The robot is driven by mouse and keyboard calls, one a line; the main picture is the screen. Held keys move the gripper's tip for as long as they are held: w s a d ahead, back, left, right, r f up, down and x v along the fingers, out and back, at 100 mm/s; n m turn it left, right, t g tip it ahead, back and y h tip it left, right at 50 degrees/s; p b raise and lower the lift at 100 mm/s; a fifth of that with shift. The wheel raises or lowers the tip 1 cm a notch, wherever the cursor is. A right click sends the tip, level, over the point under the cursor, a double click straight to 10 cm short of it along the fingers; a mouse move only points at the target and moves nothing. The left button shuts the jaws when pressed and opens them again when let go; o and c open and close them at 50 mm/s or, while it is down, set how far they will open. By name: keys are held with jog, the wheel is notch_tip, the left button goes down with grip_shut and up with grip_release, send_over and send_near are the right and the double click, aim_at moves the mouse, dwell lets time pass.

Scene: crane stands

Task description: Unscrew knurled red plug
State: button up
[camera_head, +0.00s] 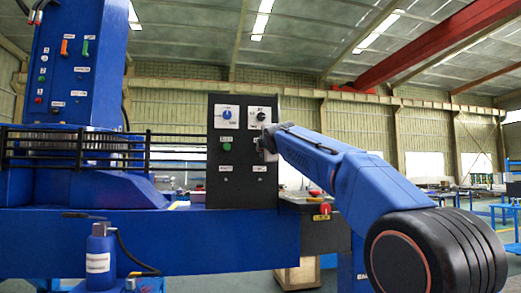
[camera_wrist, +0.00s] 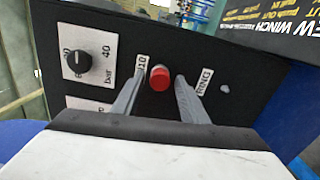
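The red plug (camera_wrist: 160,77) is a small round red cap on a black panel (camera_wrist: 235,100) in the wrist view, between two white labels. Knurling on it is too small to make out. My gripper (camera_wrist: 163,74) has its two grey fingers apart, one on each side of the plug. A gap shows on the right side; the left fingertip looks close to the plug's edge, and contact cannot be told. In the head view my gripper (camera_head: 267,142) is at the right part of the black panel (camera_head: 216,175) and hides the plug.
A black knob on a white dial plate (camera_wrist: 100,52) sits left of the plug. In the head view the panel also carries a blue knob (camera_head: 226,113) and a black knob (camera_head: 261,116). A black rail (camera_head: 165,140) runs left of the panel. A blue bottle jack (camera_head: 100,255) stands lower left.

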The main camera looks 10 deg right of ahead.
jog(key=shift+m, duration=0.3)
jog(key=m, duration=3)
dwell(0.6)
grip_shut()
dwell(0.5)
